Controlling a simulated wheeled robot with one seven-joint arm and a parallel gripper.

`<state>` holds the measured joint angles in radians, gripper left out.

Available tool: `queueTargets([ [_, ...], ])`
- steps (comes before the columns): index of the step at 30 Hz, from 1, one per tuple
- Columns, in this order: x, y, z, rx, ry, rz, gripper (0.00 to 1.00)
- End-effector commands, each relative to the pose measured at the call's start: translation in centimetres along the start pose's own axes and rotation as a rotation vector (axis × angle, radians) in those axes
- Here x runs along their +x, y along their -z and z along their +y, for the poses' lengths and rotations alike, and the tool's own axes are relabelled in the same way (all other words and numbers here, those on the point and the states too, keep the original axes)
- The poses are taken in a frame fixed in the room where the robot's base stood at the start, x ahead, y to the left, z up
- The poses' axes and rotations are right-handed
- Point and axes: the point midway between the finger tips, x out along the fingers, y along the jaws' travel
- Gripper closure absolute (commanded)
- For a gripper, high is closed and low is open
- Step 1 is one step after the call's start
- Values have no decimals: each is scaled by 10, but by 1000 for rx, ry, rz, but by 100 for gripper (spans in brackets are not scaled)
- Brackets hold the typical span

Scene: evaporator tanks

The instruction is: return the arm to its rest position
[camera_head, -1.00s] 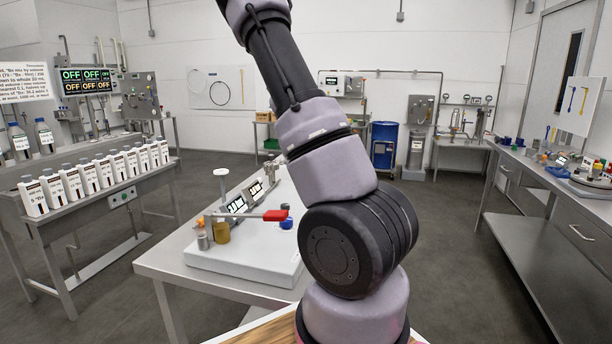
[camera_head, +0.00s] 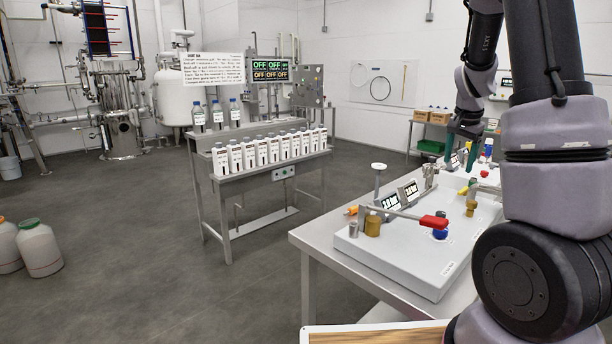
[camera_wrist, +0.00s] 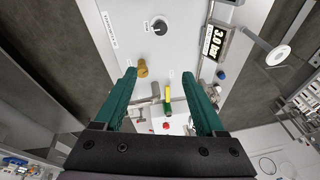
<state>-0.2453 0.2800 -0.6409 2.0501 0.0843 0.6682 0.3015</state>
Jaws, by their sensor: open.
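My arm (camera_head: 555,135) rises along the right side of the head view, bends over at the top, and hangs down beyond. My gripper (camera_head: 459,160) has teal fingers that point down over the far part of the bench. In the wrist view my gripper (camera_wrist: 160,76) is open, with a wide gap between its fingers. A yellow-handled fitting (camera_wrist: 168,94) shows in that gap, below the fingers. I see nothing held. A brass knob (camera_wrist: 142,68) shows just beside the left fingertip; I cannot tell the clearance.
A white panel (camera_head: 400,265) with a red-handled lever (camera_head: 433,221) and small displays lies on the near bench (camera_head: 315,241). A second bench (camera_head: 235,185) carries a row of white bottles. Open floor (camera_head: 150,250) lies to the left. Two white jugs (camera_head: 39,248) stand at far left.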

Motion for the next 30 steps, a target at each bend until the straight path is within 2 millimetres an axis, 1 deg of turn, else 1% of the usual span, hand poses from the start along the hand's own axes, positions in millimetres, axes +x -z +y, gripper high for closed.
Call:
queueTargets([
  [1, -21, -14, -2, -14, 51, -22, 28],
  [5, -69, -51, -6, -84, 157, -66, 28],
  [6, -84, -63, -5, -106, 187, -76, 28],
  [8, -106, -82, -4, -147, 233, -84, 28],
  [9, -121, -94, -2, -173, 261, -87, 28],
  [11, -142, -112, 2, -217, 301, -85, 28],
  [12, -156, -125, 6, -248, 325, -82, 28],
  [14, -175, -144, 12, -296, 358, -71, 28],
  [15, -187, -156, 17, -329, 378, -63, 28],
  [18, -212, -188, 32, -409, 418, -31, 28],
  [21, -230, -214, 47, -482, 442, 8, 28],
  [24, -239, -234, 60, -536, 452, 41, 28],
  [27, -244, -246, 68, -569, 455, 63, 28],
  [30, -245, -252, 71, -584, 455, 73, 28],
])
